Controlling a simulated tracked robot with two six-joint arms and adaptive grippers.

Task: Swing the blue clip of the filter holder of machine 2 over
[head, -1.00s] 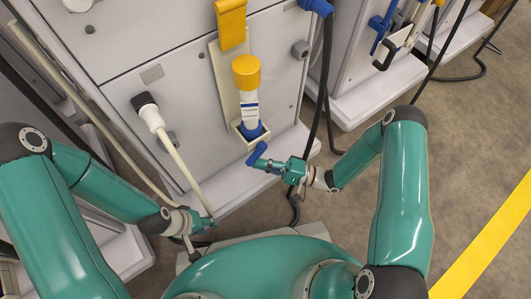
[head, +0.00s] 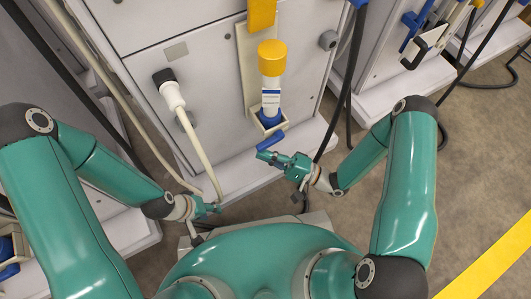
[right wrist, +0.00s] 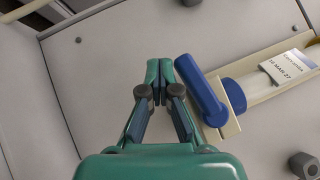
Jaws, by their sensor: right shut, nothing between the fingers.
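The filter holder (head: 243,62) is a cream bracket on the front of the nearest machine. It holds a white filter (head: 271,86) with a yellow cap (head: 272,52) and a blue lower end. The blue clip (head: 270,141) sticks out at the holder's lower end; in the right wrist view it is a thick blue bar (right wrist: 200,90). My right gripper (head: 264,157) is shut and empty just below the clip. In the right wrist view its fingertips (right wrist: 160,70) are beside the bar, with no clear contact. My left gripper (head: 214,208) is low beside a cream hose; its jaws are too small to judge.
The cream hose (head: 200,145) with a black-ended connector (head: 164,78) hangs left of the holder. An orange-yellow part (head: 262,14) is above the filter. A dark hose (head: 339,105) runs down the machine's right side. Another machine (head: 385,75) stands right, beyond open floor.

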